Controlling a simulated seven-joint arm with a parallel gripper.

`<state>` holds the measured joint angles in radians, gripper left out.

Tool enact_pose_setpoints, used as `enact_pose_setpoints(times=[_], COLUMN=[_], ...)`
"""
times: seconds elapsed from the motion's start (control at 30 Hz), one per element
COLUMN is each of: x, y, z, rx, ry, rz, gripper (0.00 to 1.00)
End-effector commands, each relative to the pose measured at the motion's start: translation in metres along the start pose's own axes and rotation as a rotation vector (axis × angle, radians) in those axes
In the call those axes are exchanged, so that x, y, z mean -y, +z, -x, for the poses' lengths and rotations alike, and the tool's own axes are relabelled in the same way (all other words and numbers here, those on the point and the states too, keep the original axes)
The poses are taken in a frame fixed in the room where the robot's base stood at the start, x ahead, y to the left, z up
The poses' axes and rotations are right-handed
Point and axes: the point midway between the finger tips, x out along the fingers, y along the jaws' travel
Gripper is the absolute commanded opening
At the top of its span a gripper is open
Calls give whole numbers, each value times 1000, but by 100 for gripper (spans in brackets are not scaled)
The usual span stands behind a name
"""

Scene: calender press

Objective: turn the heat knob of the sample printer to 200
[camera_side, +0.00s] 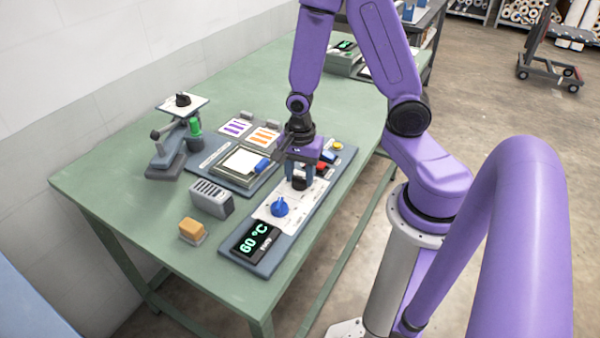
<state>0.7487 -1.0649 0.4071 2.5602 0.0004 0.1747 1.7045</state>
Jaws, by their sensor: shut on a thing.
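The sample printer's control panel (271,236) lies along the right side of the green table. Its display (254,243) reads 60 °C in green. A blue knob (280,207) sits on the white dial plate just behind the display, clear of my gripper. Farther back on the same plate is a dark knob (299,184). My gripper (299,179) points down over it, its fingers shut on its sides. The dial markings are too small to read, so I cannot tell which knob is the heat knob.
A red button (321,167) and a yellow button (338,146) are close behind my gripper. A framed plate (243,163) lies to the left. A grey slotted box (211,198), an orange block (192,229) and a small stand (168,150) are farther left. The front left tabletop is clear.

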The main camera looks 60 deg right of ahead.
Motion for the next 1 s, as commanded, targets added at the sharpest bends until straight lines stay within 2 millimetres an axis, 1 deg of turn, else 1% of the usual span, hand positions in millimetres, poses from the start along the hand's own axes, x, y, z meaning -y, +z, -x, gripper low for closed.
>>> enact_pose_setpoints(times=[0.1,0.37,0.9,0.93,1.0], x=[0,0,0,0,0], y=[1,1,1,1,1], z=[0,0,0,0,0], rx=[0,0,0,0,0], ry=[1,1,0,0,0], rz=[-67,-158,-181,-181,-181], gripper=[12,12,12,49,68])
